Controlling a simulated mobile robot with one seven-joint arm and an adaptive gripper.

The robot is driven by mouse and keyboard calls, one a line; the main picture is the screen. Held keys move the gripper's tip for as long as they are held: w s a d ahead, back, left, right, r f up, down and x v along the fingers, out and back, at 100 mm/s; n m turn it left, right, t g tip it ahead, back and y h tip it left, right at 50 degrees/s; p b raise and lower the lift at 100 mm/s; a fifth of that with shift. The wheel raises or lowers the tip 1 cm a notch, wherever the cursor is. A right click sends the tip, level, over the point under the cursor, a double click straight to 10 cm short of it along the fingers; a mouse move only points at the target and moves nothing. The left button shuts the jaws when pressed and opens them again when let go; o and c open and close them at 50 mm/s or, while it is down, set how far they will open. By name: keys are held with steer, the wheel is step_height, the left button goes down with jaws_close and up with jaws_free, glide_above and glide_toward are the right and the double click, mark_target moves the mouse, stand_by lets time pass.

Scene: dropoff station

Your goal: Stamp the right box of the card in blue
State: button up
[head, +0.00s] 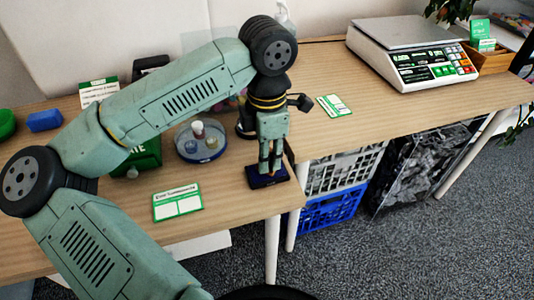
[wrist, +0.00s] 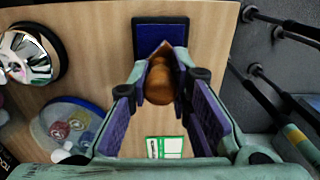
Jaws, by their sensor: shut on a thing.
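The white card (head: 178,203) with a green header and two empty-looking boxes lies near the table's front edge; a card also shows low in the wrist view (wrist: 167,147). My gripper (head: 270,170) is to the right of the card, near the table corner, pointing down. In the wrist view its fingers are shut around the wooden handle of a stamp (wrist: 160,82). A dark blue pad (head: 262,182) is beneath the gripper and shows past the fingertips (wrist: 160,34). The stamp's face is hidden, and I cannot tell if it touches the pad.
A round tray (head: 188,153) with small bottles stands left of my gripper, and a shiny metal dome (wrist: 27,57) is nearby. A blue block (head: 45,120) is far left. Another card (head: 335,105) and a scale (head: 420,65) are to the right. Crates (head: 330,210) stand below.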

steer(key=shift+r+p, duration=1.75)
steer(key=shift+r, duration=1.75)
